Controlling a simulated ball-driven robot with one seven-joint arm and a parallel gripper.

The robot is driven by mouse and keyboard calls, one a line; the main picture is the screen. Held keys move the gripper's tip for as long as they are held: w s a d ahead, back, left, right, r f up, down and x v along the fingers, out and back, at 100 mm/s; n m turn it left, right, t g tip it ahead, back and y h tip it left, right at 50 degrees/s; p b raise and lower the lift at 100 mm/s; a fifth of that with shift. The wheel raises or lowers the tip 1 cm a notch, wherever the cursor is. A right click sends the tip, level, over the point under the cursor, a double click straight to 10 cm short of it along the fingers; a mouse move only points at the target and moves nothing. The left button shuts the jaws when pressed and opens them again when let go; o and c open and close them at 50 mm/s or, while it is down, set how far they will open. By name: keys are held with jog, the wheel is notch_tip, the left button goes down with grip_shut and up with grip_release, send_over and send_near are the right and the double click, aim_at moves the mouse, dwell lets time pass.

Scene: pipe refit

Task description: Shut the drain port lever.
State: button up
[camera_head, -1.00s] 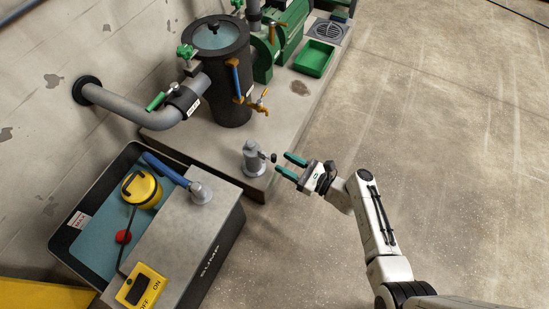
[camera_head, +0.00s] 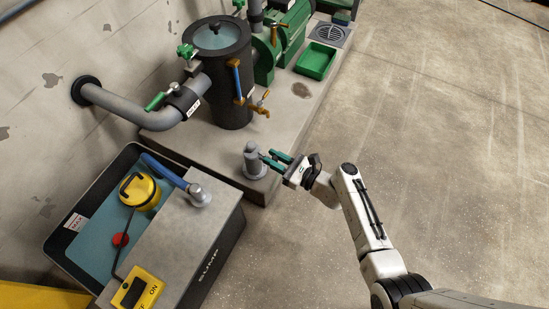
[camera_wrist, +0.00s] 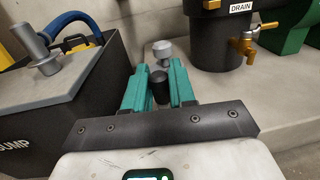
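A grey upright port (camera_head: 254,161) stands on the near corner of the concrete plinth. Its short lever ends in a black knob (camera_wrist: 160,86). My gripper (camera_head: 267,155) is low beside this port, with one teal finger on each side of the knob. In the wrist view the knob fills most of the narrow finger gap (camera_wrist: 159,72), and the gripper looks shut on it. The port's grey top (camera_wrist: 163,48) shows just beyond. A brass tap (camera_head: 261,106) sits on the black vessel (camera_head: 226,85), under a DRAIN label (camera_wrist: 241,8), apart from my gripper.
The sump box (camera_head: 204,235) with a blue hose (camera_head: 165,168) and yellow float (camera_head: 141,190) stands to the left of the port. A green tray (camera_head: 315,60) and a floor grate (camera_head: 330,34) are farther back. The floor (camera_head: 440,150) on the right is clear.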

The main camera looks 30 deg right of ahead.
grip_shut()
jog(key=shift+w+d+n+g+y+b, duration=0.1)
jog(key=shift+d+n+g+y+b, duration=0.15)
jog(key=shift+n+g+y, duration=0.25)
jog(key=shift+w+d+n+g+y+b, duration=0.1)
jog(key=shift+n+g+y+b, duration=0.15)
jog(key=shift+y, duration=0.35)
jog(key=shift+d+n+g+y+b, duration=0.15)
jog(key=shift+n+g+y+b, duration=0.15)
jog(key=shift+n+g+y, duration=0.45)
jog(key=o, duration=0.5)
grip_release()
jog(key=p+v, duration=0.3)
jog(key=v, duration=0.7)
jog(key=shift+s+d, duration=0.25)
jog(key=shift+d, duration=0.05)
